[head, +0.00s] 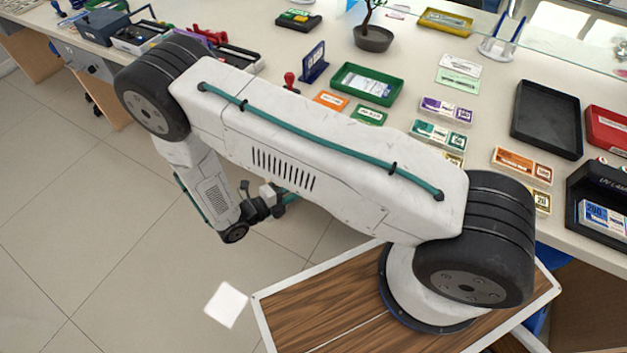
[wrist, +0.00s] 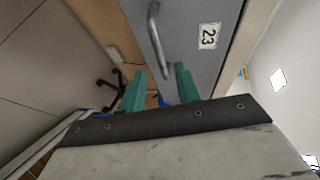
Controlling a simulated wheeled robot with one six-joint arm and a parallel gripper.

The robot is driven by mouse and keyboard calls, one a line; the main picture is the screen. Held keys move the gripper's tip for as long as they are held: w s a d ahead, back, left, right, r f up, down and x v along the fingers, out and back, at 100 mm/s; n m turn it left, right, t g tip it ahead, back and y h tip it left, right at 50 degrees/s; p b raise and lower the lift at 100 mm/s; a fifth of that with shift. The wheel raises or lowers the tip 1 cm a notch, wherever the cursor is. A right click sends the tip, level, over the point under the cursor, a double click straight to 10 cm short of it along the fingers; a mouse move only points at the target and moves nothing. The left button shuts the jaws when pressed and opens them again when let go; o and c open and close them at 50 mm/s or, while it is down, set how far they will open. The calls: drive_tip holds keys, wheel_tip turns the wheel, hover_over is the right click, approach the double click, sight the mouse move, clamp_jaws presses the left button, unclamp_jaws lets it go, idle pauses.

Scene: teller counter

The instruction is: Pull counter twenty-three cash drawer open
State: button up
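The counter twenty-three cash drawer (wrist: 190,35) shows in the wrist view as a grey front with a white "23" label (wrist: 208,36). Its metal bar handle (wrist: 155,38) is on the left part of that front. My gripper (wrist: 160,88) has two teal fingers spread apart, with nothing between them. The fingertips point toward the drawer front, just below the handle's lower end in the picture; the handle is not between them. Whether a fingertip touches the front, I cannot tell. In the head view my arm hides the number 23 front and most of my gripper.
The counter top (head: 290,55) holds a green tray (head: 365,85), a black tray (head: 546,120), a potted plant (head: 373,37) and several banknote bundles. Another grey drawer front (head: 88,62) shows under the counter at far left. The tiled floor (head: 70,200) at left is clear.

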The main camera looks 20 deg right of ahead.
drive_tip(key=x, duration=0.7)
drive_tip(key=shift+d, duration=0.15)
drive_tip(key=shift+c, duration=0.3)
clamp_jaws()
